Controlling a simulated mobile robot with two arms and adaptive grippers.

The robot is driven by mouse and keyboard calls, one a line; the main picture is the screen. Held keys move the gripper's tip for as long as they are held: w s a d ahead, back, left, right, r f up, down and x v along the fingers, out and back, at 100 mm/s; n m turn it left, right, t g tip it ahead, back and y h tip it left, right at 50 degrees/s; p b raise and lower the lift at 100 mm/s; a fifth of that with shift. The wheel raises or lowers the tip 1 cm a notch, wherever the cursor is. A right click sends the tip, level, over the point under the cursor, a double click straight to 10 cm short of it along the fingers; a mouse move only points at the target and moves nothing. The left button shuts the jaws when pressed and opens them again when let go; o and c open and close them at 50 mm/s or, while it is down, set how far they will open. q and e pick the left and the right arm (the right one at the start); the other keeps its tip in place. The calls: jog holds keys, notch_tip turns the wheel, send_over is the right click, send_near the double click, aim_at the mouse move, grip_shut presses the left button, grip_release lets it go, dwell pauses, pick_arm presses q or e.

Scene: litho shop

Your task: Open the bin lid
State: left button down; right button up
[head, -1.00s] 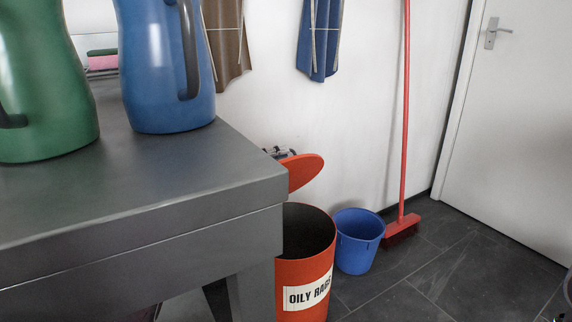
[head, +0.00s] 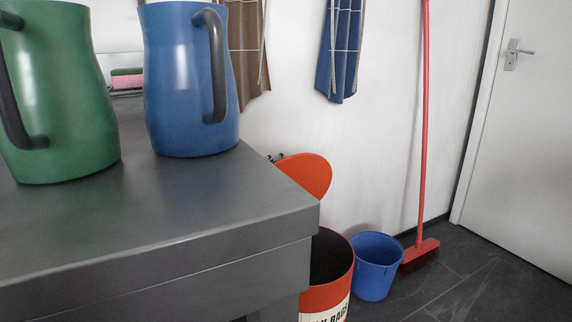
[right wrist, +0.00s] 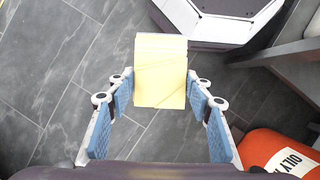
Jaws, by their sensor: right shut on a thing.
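The orange bin (head: 330,296) labelled for oily rags stands on the floor beyond the table's right corner, partly hidden by the table. Its round orange lid (head: 304,174) is tilted up toward the wall, and the dark inside of the bin shows. In the right wrist view the bin (right wrist: 277,152) is at the lower right, apart from my gripper. My right gripper (right wrist: 161,92) is shut on a pale yellow block (right wrist: 160,72), which sits between its blue finger pads. No gripper shows in the head view.
A grey table (head: 150,215) bears a green jug (head: 65,95) and a blue jug (head: 185,85). A blue bucket (head: 374,270) stands beside the bin, and a red broom (head: 422,130) leans on the wall. Grey tiled floor (right wrist: 60,75) lies open left of my right gripper.

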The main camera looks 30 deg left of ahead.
pick_arm(q)
jog(key=shift+f, duration=0.1)
jog(key=c, duration=2.1)
grip_release()
jog(key=v, duration=1.2)
pick_arm(e)
jog(key=shift+f, duration=0.1)
jog(key=shift+f+b, duration=0.75)
jog(key=shift+b, duration=0.1)
pick_arm(q)
jog(key=v, duration=1.4)
